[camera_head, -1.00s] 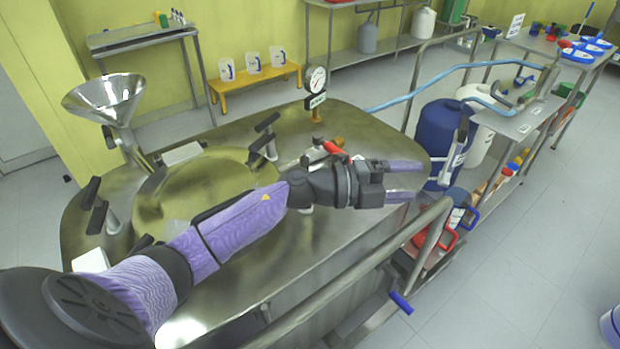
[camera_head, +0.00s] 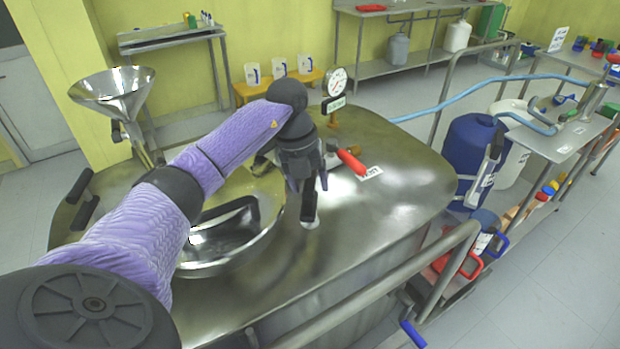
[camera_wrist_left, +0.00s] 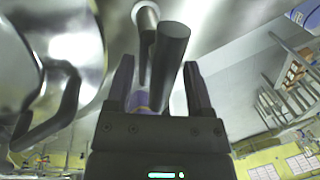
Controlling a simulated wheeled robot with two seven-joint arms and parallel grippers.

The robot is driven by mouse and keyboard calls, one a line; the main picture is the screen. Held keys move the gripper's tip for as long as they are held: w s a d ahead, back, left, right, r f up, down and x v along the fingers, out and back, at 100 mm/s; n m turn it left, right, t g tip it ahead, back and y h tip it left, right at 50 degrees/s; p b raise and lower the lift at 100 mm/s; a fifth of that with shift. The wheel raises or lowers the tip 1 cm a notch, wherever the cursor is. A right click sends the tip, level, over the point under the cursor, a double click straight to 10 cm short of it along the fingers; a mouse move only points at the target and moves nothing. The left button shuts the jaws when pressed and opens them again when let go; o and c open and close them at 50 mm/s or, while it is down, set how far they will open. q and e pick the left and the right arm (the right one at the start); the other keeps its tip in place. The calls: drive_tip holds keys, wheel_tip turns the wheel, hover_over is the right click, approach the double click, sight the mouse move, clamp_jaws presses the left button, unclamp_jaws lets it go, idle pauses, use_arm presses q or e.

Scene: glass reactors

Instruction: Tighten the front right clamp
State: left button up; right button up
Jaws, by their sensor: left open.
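The front right clamp (camera_head: 310,204) has a black handle on a short pale metal post. It stands on the reactor top at the right rim of the round shiny lid (camera_head: 276,222). My left gripper (camera_head: 306,186) points down at it and partly hides it. In the left wrist view the clamp's black handle (camera_wrist_left: 172,50) lies between the two spread fingers of my left gripper (camera_wrist_left: 158,75). The fingers are open, and I cannot tell if either touches the handle. My right gripper is not in view.
A valve with a red handle (camera_head: 350,162) and a pressure gauge (camera_head: 334,83) stand just behind my gripper. A metal funnel (camera_head: 112,90) rises at the back left. More black clamp handles (camera_head: 79,187) sit left of the lid. A metal rail (camera_head: 385,284) runs along the front right.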

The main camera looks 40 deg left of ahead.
use_arm(q)
drive_tip(key=c, duration=0.9)
clamp_jaws()
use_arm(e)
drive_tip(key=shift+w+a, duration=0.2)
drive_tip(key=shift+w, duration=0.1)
